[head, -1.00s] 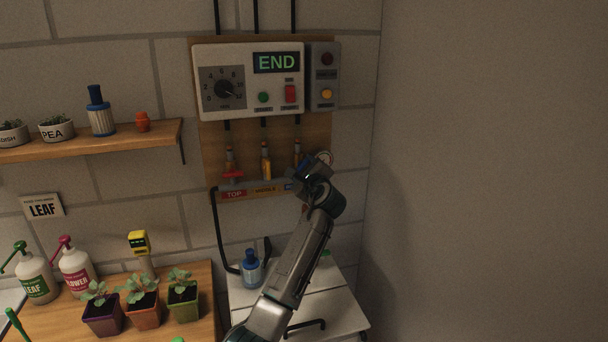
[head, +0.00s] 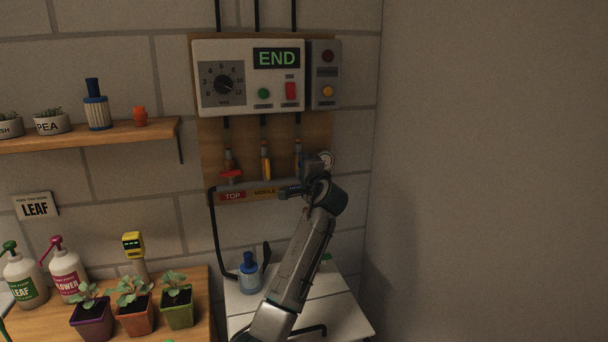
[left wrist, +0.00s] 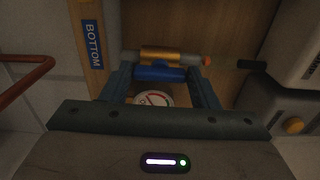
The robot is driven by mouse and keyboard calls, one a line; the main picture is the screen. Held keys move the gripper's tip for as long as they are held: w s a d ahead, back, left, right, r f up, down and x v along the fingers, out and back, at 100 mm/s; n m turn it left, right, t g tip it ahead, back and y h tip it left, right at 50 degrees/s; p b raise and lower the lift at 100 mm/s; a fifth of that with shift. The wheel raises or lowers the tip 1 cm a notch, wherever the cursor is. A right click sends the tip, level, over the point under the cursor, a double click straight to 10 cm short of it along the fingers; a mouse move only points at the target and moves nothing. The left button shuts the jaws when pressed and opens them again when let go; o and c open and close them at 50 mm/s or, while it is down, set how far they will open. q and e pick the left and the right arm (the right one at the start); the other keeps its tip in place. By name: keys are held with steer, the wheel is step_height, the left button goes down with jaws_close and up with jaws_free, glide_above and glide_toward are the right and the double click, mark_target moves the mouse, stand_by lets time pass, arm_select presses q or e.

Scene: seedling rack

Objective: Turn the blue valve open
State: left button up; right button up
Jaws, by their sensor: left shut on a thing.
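The blue valve handle (left wrist: 160,73) shows in the left wrist view, lying alongside its brass valve body (left wrist: 158,53). My left gripper (left wrist: 160,76) has a finger at each end of the handle and is shut on it. In the head view my left gripper (head: 306,172) is at the rightmost valve on the wooden panel and hides most of that handle. The "BOTTOM" label (left wrist: 92,43) shows in the left wrist view. My right gripper is in neither view.
The red valve handle (head: 231,174) lies across its pipe; the yellow handle (head: 265,166) lies along its pipe. A round gauge (head: 327,159) sits right of the valves. The control box (head: 237,105), showing "END", hangs above. A blue bottle (head: 250,278) stands below.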

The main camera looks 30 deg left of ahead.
arm_select(q)
steer(key=shift+f, duration=0.25)
stand_by(0.3)
steer(key=o, duration=0.8)
steer(key=shift+o, duration=0.9)
steer(key=shift+s+r, duration=0.1)
steer(key=shift+r, duration=0.1)
steer(key=shift+d, duration=0.1)
steer(key=b+v, duration=0.3)
steer(key=v, duration=0.7)
steer(key=shift+s+d, duration=0.2)
steer(key=shift+s, duration=0.1)
